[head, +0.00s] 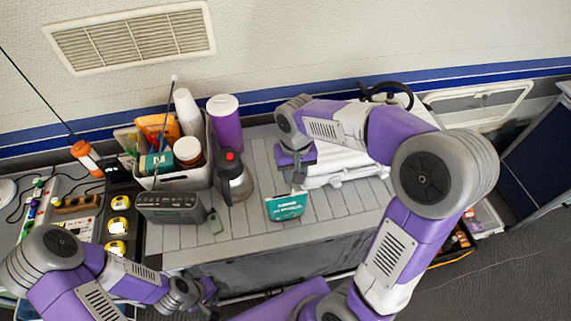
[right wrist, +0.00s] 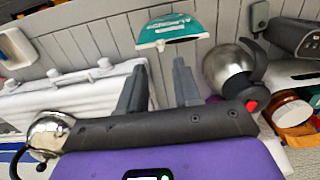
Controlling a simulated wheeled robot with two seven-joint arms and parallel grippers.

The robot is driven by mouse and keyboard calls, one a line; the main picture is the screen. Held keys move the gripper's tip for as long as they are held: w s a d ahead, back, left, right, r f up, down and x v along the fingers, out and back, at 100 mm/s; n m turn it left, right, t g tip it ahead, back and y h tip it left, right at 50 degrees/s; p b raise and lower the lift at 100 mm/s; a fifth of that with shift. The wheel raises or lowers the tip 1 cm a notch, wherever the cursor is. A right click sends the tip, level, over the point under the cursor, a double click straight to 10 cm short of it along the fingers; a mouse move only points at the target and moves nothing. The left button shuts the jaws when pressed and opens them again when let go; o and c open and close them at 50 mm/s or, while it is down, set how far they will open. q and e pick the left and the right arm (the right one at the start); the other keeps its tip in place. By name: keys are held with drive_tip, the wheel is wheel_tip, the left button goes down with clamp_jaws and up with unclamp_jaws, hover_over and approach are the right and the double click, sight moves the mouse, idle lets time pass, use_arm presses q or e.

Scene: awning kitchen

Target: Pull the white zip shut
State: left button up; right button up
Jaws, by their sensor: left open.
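My right gripper (head: 298,179) is over the counter, just behind the pack. In the right wrist view its fingers (right wrist: 160,66) are apart with nothing between them, pointing towards the pack but clear of it. My left gripper (head: 207,291) is open and low, in front of the counter's front edge, away from the pack.
A steel flask (head: 236,180) and a radio (head: 170,207) stand left of the pack, beside a filled grey caddy (head: 178,182). Slatted counter is bare around the pack.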

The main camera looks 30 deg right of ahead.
sight(293, 190)
wheel_tip(293, 190, down, 5)
drive_tip(key=shift+s+r+b, duration=0.1)
drive_tip(key=shift+s+b, duration=0.05)
drive_tip(key=shift+b, duration=0.4)
drive_tip(key=f, duration=0.2)
drive_tip(key=shift+w+f, duration=0.35)
drive_tip(key=shift+f, duration=0.05)
use_arm(q)
drive_tip(key=shift+f, duration=0.8)
use_arm(e)
drive_tip(key=shift+s, duration=0.15)
use_arm(q)
drive_tip(key=shift+w, duration=0.1)
use_arm(e)
drive_tip(key=shift+c, duration=0.3)
clamp_jaws()
